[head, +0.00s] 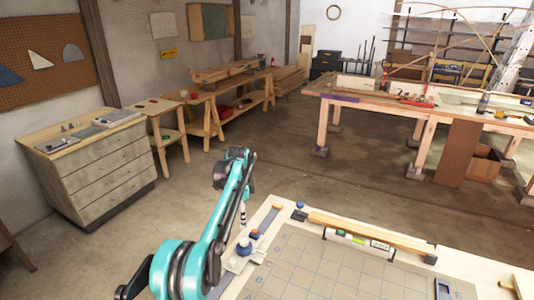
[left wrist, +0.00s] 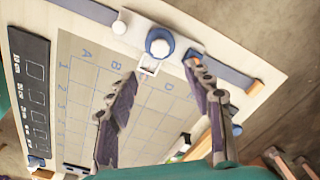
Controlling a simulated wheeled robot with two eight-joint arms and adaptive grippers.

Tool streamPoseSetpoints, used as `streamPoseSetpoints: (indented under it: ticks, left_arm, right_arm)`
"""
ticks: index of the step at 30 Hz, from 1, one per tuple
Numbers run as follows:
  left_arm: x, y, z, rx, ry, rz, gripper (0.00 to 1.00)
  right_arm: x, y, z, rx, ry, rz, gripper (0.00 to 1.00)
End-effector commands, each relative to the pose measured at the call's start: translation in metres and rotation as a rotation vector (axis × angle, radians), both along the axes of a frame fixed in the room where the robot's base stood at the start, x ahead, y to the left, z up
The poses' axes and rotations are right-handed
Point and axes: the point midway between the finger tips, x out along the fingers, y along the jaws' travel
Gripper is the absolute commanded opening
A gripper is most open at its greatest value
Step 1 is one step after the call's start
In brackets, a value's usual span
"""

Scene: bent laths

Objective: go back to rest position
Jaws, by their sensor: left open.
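My left arm comes in from the lower left in the head view, and its gripper (head: 242,214) hangs over the left edge of the workboard. In the left wrist view the gripper (left wrist: 162,70) has its two dark fingers spread apart with nothing between them. A white fixture with a blue round knob (head: 245,246) is just below it; the knob also shows beyond the fingertips in the left wrist view (left wrist: 159,46). The fingers look apart from the knob, though the exact height is hard to tell. My right gripper is in neither view.
The board carries a lettered grid mat (head: 320,278), a wooden bar (head: 360,229) and a level (head: 358,244) along its far edge. A drawer cabinet (head: 100,170) stands left, a long workbench (head: 450,112) far right. The floor between is clear.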

Motion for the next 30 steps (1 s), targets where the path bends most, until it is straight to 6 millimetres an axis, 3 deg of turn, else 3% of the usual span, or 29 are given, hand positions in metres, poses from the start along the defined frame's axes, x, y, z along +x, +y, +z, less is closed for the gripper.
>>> streamPoseSetpoints:
  ticks: [5,8,12,17,23,30]
  left_arm:
    - [-0.023,0.004,0.03,-0.005,-0.052,0.112,0.51]
    - [-0.049,0.007,0.054,-0.017,-0.105,0.223,0.51]
    - [-0.094,0.011,0.08,-0.042,-0.178,0.386,0.51]
    - [-0.154,0.016,0.094,-0.085,-0.26,0.569,0.51]
    - [-0.234,0.02,0.087,-0.161,-0.357,0.792,0.51]
    - [-0.327,0.025,0.044,-0.281,-0.456,1.052,0.51]
  right_arm:
    - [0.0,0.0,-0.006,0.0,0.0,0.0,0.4]
    - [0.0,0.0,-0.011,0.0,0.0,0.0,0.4]
    - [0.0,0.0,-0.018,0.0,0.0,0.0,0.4]
    - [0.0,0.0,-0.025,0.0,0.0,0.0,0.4]
    - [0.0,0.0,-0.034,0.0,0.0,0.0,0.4]
    - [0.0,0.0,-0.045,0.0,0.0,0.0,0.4]
